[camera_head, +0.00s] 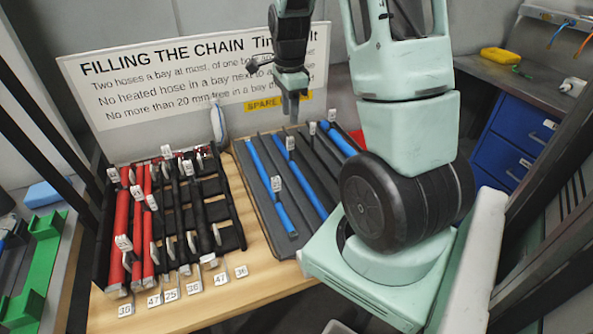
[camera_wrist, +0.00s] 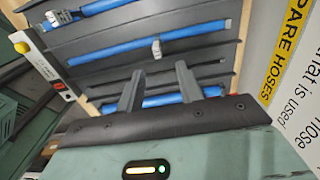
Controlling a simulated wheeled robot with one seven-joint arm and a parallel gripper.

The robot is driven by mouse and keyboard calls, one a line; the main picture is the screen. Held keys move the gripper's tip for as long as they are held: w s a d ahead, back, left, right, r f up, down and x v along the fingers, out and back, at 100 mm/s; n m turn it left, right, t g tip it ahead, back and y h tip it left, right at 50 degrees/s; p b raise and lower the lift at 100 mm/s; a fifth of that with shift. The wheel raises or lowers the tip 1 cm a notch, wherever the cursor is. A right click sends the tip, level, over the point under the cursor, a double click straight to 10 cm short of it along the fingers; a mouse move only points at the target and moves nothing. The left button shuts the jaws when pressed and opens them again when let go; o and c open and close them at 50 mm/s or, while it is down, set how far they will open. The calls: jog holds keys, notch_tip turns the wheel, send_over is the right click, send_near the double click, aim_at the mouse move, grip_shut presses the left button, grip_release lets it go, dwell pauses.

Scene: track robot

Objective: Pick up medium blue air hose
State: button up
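Blue air hoses lie in a dark grey grooved tray (camera_head: 262,210) at the table's middle: a left hose (camera_head: 268,187), a middle hose (camera_head: 308,182) and a right hose (camera_head: 340,140) partly hidden by my arm. Their white tags are too small to read, so I cannot tell which is the medium one. My gripper (camera_head: 290,112) hangs above the tray's back part, pointing down. In the wrist view my gripper (camera_wrist: 160,72) has its fingers apart and nothing between the tips. One blue hose (camera_wrist: 170,99) shows beyond the fingers, partly hidden by them; another hose (camera_wrist: 145,48) lies further up.
A rack of red and black hoses (camera_head: 122,225) with white tags stands left of the tray. A sign board (camera_head: 150,80) stands behind the table. A green tray (camera_head: 45,260) is at far left; blue drawers (camera_head: 515,135) and a yellow item (camera_head: 500,56) are at right.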

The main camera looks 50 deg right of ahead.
send_over(290, 149)
jog(key=d, duration=0.1)
jog(key=f, duration=0.5)
jog(key=shift+w+f, duration=0.15)
jog(key=shift+w, duration=0.15)
jog(key=shift+s+a+f+p, duration=0.15)
jog(key=shift+f+p, duration=0.3)
jog(key=shift+f, duration=2.3)
grip_shut()
